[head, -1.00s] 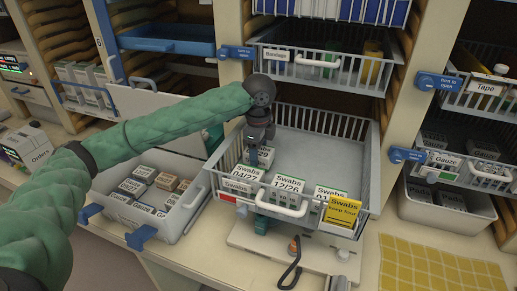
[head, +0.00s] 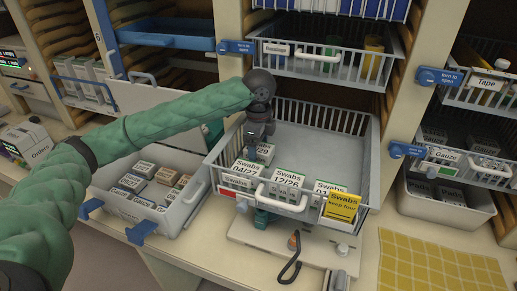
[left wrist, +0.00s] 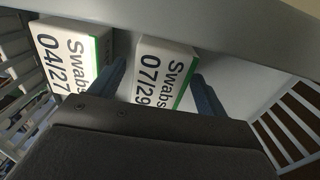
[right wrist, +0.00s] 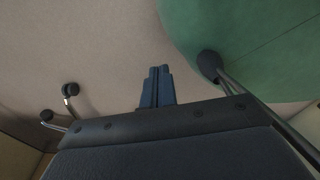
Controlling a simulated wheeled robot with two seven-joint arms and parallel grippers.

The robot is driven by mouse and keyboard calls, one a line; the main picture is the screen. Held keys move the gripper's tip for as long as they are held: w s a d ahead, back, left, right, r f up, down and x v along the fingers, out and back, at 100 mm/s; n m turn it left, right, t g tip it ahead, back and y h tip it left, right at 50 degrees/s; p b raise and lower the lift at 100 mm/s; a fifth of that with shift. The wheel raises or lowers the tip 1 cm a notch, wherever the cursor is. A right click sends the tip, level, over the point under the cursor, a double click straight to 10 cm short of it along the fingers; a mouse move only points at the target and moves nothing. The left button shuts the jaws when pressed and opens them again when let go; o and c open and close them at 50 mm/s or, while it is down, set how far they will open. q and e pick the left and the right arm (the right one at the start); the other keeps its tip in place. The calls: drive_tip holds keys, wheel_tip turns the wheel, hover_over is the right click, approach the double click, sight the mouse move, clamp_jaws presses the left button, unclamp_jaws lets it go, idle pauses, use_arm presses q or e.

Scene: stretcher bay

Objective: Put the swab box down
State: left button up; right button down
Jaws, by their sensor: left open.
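The swab box marked 07/29 (left wrist: 163,72) stands in the swab drawer (head: 318,150), behind the box marked 04/27 (head: 245,169). The 07/29 box also shows in the head view (head: 265,152), partly hidden by my left gripper (head: 252,150). In the left wrist view my left gripper (left wrist: 160,85) is open, with one blue finger on each side of the 07/29 box. The 04/27 box (left wrist: 70,52) is just left of it. I cannot tell whether the fingers touch either box. My right gripper (right wrist: 157,85) is shut and empty, away from the drawer.
Swab boxes 12/26 (head: 287,185) and a further one (head: 328,190) stand along the drawer's front, by a yellow "keep four" card (head: 342,206). The drawer's back and right are free. A grey bin of small boxes (head: 150,205) is at left. A basket (head: 325,62) hangs above.

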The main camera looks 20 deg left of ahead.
sight(258, 146)
use_arm(q)
wheel_tip(258, 146, up, 10)
drive_tip(key=b, duration=0.4)
drive_tip(key=shift+r, duration=0.8)
use_arm(e)
drive_tip(key=w+a+r+t, duration=0.1)
drive_tip(key=w+a+r, duration=0.1)
drive_tip(key=w, duration=0.9)
drive_tip(key=shift+w+r, duration=0.1)
